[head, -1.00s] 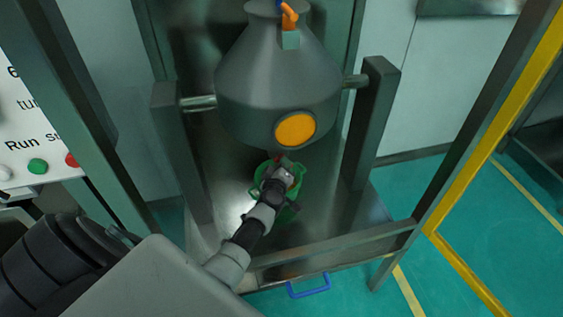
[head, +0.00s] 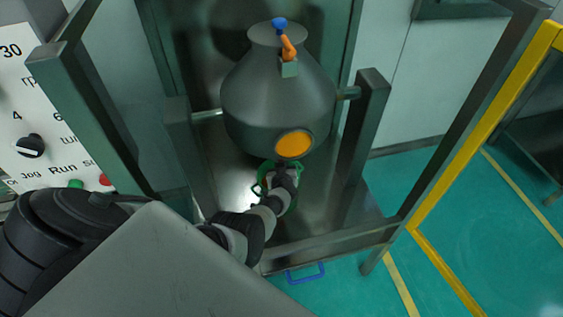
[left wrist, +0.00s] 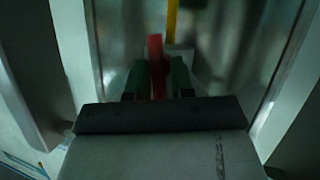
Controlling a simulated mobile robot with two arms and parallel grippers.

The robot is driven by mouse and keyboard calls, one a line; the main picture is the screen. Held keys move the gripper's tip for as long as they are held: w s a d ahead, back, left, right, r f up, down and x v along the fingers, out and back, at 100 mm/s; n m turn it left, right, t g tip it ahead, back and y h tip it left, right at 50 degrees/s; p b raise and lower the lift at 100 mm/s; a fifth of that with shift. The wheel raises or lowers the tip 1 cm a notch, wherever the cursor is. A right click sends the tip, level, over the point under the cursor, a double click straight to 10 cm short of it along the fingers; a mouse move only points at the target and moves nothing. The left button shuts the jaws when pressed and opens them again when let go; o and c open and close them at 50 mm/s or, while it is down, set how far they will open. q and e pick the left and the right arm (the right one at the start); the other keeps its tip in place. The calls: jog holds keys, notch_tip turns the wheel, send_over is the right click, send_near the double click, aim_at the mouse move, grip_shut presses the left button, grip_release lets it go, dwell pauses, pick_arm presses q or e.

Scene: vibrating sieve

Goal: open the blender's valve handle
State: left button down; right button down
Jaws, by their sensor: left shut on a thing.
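The blender (head: 265,95) is a grey, tapered vessel hung between two posts, with an orange round plate (head: 294,144) on its lower front. My left gripper (head: 286,172) is under the vessel's lower end, and my arm hides much of that area. In the left wrist view, a red bar-shaped handle (left wrist: 156,62) stands between the dark fingers of my left gripper (left wrist: 160,80), which is shut on it. I take it to be the valve handle; it cannot be made out in the head view. My right gripper is not in view.
A control panel (head: 30,100) stands left. A yellow frame (head: 480,130) stands right, with open floor beyond.

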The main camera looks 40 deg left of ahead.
pick_arm(q)
jog(key=shift+w+d+r+m+g+y, duration=0.2)
jog(key=shift+w+r+m+g+y, duration=0.1)
jog(key=shift+m, duration=0.2)
jog(key=shift+f+p, duration=0.1)
jog(key=shift+p, duration=0.2)
jog(key=shift+d, duration=0.1)
jog(key=c, duration=1.1)
grip_release()
jog(key=shift+f, duration=0.1)
jog(key=shift+s, duration=0.15)
jog(key=p+v, duration=0.9)
jog(key=v, duration=0.1)
jog(key=shift+d+r, duration=0.25)
jog(key=shift+r, duration=0.05)
